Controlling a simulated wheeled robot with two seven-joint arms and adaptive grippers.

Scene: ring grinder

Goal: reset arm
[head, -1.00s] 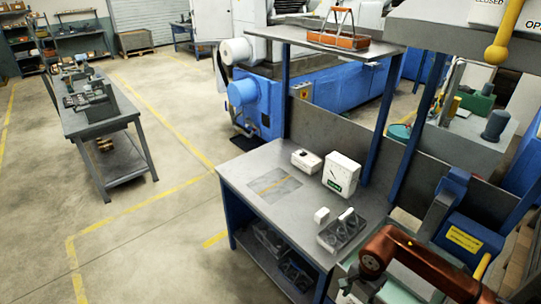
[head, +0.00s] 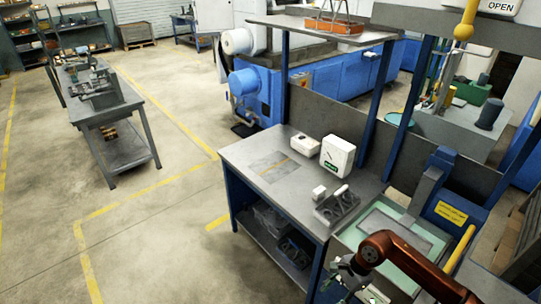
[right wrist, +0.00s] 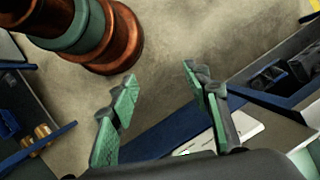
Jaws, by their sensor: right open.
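My right arm (head: 400,255) enters the head view at the lower right, in front of the ring grinder (head: 451,205). My right gripper (head: 345,268) hangs at the arm's end near the front edge of the grinder's pale green tray (head: 432,246). In the right wrist view the right gripper (right wrist: 158,95) has its two green-padded fingers spread apart, with nothing between them and bare floor behind. My left gripper is in neither view.
Left of the grinder stands a workbench (head: 238,158) with a white gauge box (head: 338,155), a small white box (head: 305,145) and a grey ring holder (head: 335,207). Open floor (head: 165,235) lies to the left. A blue post (head: 375,110) rises behind the bench.

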